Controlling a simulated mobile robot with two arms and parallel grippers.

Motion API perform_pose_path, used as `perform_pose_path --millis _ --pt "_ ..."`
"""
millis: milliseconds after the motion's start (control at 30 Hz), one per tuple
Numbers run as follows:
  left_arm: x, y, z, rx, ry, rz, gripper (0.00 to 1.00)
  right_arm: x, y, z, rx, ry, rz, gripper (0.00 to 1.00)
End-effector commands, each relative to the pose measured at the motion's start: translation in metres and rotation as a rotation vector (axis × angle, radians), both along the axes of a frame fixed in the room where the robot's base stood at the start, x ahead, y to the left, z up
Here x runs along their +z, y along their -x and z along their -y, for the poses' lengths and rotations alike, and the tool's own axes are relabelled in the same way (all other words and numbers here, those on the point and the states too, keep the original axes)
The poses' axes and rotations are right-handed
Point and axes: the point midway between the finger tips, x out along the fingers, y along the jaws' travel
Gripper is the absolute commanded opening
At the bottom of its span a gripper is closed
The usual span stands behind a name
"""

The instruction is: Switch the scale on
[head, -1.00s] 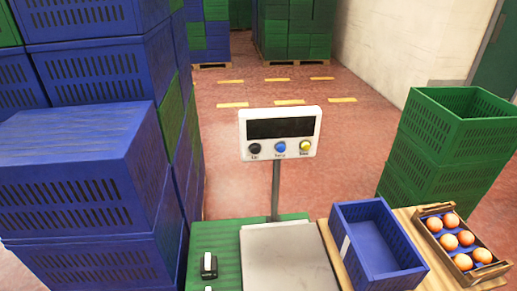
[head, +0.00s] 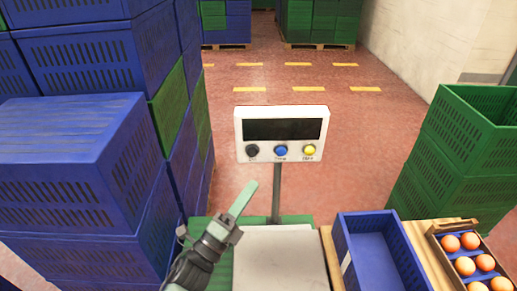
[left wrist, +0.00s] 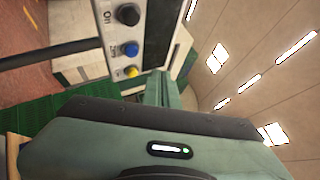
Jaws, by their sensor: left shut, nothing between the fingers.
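The scale's white display head (head: 281,112) stands on a grey post above a pale weighing plate (head: 282,262). Its screen is dark. Below the screen are a black button (head: 252,151), a blue button (head: 281,151) and a yellow button (head: 309,150). In the left wrist view the black button (left wrist: 128,14) is labelled "On". My left gripper (head: 245,195) is shut and empty, its fingertips below and left of the display, apart from the buttons in the head view. In the left wrist view the gripper body fills the lower part. My right gripper is not in view.
Blue and green crates (head: 70,150) are stacked high on the left. The floor behind the display is clear.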

Motion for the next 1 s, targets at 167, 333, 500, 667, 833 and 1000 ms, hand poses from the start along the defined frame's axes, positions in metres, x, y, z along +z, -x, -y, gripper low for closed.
perform_pose_path --millis 167,333,500,667,833,1000 --pt "0.003 0.002 0.002 -0.005 -0.011 0.022 0.0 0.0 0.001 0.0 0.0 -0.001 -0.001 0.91" --pt "0.003 0.001 0.002 -0.005 -0.008 0.019 0.0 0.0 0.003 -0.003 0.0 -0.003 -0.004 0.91" --pt "0.002 -0.005 0.002 -0.005 -0.008 0.018 0.0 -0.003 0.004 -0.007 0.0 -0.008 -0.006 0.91" --pt "0.001 -0.024 0.002 -0.005 -0.007 0.019 0.0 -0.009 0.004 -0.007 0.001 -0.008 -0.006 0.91" --pt "0.001 -0.049 0.002 -0.005 -0.007 0.019 0.0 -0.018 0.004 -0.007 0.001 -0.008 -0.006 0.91" --pt "-0.001 -0.07 0.002 -0.005 -0.008 0.018 0.0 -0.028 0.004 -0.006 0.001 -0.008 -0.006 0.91"
